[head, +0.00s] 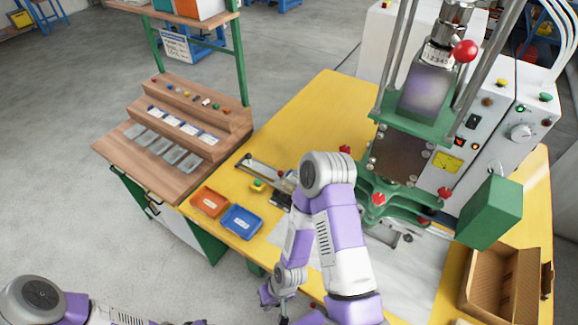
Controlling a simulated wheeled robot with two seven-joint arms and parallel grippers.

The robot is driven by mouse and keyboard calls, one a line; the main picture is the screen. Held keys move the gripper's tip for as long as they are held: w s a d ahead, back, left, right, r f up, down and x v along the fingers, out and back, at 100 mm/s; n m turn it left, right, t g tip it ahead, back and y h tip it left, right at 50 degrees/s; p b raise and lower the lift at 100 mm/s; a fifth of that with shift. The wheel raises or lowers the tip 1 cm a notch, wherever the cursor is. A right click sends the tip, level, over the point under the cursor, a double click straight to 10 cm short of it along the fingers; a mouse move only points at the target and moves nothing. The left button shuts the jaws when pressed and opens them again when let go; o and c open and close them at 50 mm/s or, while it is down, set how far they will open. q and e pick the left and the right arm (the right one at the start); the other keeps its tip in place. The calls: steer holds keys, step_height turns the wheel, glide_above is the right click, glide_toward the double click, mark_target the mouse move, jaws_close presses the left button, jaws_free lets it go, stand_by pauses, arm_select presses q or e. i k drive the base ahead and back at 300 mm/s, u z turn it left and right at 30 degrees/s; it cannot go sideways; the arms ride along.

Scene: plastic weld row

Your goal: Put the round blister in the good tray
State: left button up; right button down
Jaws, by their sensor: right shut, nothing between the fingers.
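An orange tray (210,202) and a blue tray (241,222) sit side by side at the left edge of the yellow table (305,107), each with a white label too small to read. I cannot tell from the labels which is the good tray. I cannot pick out the round blister. My right gripper (275,299) is low at the bottom middle, in front of the table edge, shut and empty. Its arm hides part of the table. My left arm comes in at the bottom left; its gripper (196,322) barely shows at the lower edge, its fingers unclear.
A green press (409,134) with red knobs stands on the table behind my right arm. A wooden bench (165,165) at left holds several flat clear packs (159,146). A cardboard box (493,279) stands at the right. Small fittings lie behind the trays.

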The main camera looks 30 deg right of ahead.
mark_target(242, 223)
steer(key=z, duration=0.55)
steer(key=k, duration=0.35)
steer(key=u, duration=1.45)
steer(key=i, duration=1.2)
steer(key=z, duration=3.25)
